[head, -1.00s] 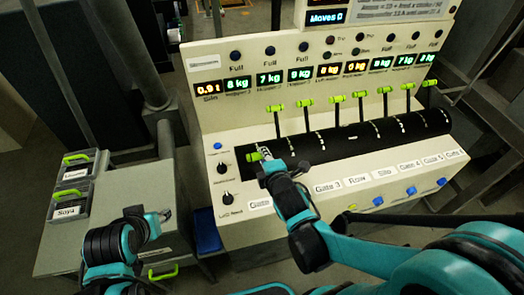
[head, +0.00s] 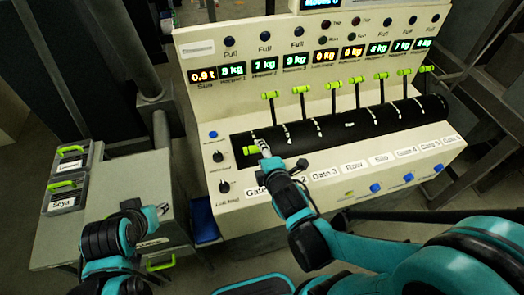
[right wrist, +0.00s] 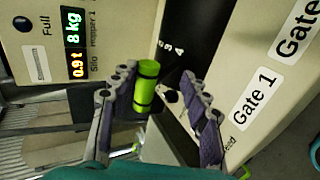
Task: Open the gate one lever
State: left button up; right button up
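The gate one lever, with a green cylindrical handle (head: 250,150), is the leftmost on the black drum and is tilted low toward the panel's front. In the right wrist view its handle (right wrist: 146,86) lies between the finger pads of my right gripper (right wrist: 165,105), close to the left finger, with a gap to the right finger. In the head view my right gripper (head: 262,146) is at this handle and partly hides the lever. The "Gate 1" label (right wrist: 255,105) is beside it. My left gripper (head: 161,210) is low at left, away from the panel; its fingers are too small to judge.
Several other levers with green handles (head: 301,89) stand upright along the drum (head: 330,132). Dark knobs (head: 218,157) and blue buttons (head: 376,188) are on the cream panel. A grey cabinet (head: 100,225) with bins, one labelled "Soya" (head: 66,195), stands at left.

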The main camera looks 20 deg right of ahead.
jog(key=shift+s, duration=0.1)
jog(key=shift+r, duration=0.15)
dwell(0.4)
jog(key=v, duration=0.7)
dwell(0.4)
jog(key=shift+s, duration=0.15)
dwell(0.4)
jog(key=s+d+f+m+g+b, duration=0.3)
jog(key=s+f+m+g+b, duration=0.1)
jog(key=m, duration=1.4)
jog(key=shift+s+d+g, duration=0.25)
jog(key=shift+s+g, duration=0.05)
jog(key=shift+g, duration=0.4)
